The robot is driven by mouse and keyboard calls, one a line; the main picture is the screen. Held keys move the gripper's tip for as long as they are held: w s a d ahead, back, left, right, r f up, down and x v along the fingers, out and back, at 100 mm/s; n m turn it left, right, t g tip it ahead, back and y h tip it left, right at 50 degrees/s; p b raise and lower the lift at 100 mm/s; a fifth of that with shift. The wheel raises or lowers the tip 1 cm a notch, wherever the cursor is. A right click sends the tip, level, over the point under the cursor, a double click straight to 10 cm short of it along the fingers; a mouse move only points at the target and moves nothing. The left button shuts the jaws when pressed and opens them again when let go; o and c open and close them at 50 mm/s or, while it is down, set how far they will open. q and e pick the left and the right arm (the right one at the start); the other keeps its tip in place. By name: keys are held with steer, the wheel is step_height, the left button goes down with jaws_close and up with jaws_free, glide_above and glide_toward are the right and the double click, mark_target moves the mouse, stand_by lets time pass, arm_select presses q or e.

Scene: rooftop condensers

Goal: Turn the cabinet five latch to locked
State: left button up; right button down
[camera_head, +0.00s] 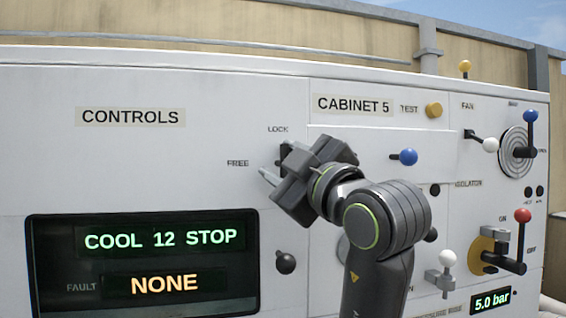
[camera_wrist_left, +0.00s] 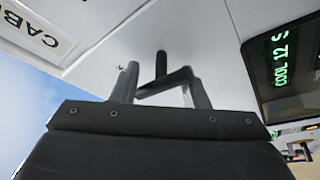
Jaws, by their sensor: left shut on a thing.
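The cabinet five latch is a black handle on the white cabinet front, beside the LOCK (camera_head: 278,129) and FREE (camera_head: 238,163) labels. In the head view my left gripper (camera_head: 275,163) covers most of it. In the left wrist view the latch (camera_wrist_left: 164,80) shows as a dark stem with a bar between the fingers of my left gripper (camera_wrist_left: 162,90), which is shut on it. Which label the latch points at is hard to tell behind the gripper. The CABINET 5 label (camera_head: 353,105) is up and right of the gripper. My right gripper is not in view.
A display panel (camera_head: 140,262) is at lower left. A dark knob (camera_head: 285,263) sits below the gripper.

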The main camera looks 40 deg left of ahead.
arm_select(q)
steer(key=o, duration=0.3)
steer(key=n+g, duration=0.1)
steer(key=n, duration=0.3)
steer(key=shift+s+n+g+h, duration=0.1)
steer(key=shift+n+g+h, duration=0.2)
steer(key=shift+g+h, duration=0.1)
steer(key=shift+o, duration=0.3)
steer(key=n, duration=0.1)
steer(key=n+h, duration=0.1)
steer(key=n, duration=0.1)
steer(key=shift+s+a+g, duration=0.15)
steer(key=shift+s+g, duration=0.15)
steer(key=shift+g, duration=0.1)
steer(key=shift+n, duration=0.4)
steer(key=shift+s, duration=0.15)
steer(key=c, duration=0.7)
steer(key=o, duration=1.7)
steer(key=shift+c, duration=0.2)
steer(key=shift+o, duration=0.8)
steer(key=shift+w+d+h, duration=0.25)
steer(key=shift+w+h, duration=0.05)
steer(key=shift+w, duration=0.05)
steer(key=shift+w+d+f, duration=0.15)
steer(key=shift+w+d, duration=0.1)
steer(key=shift+w, duration=0.2)
steer(key=b+v, duration=0.5)
steer(key=v, duration=1.2)
steer(key=shift+w+f, duration=0.2)
steer(key=shift+w, duration=0.15)
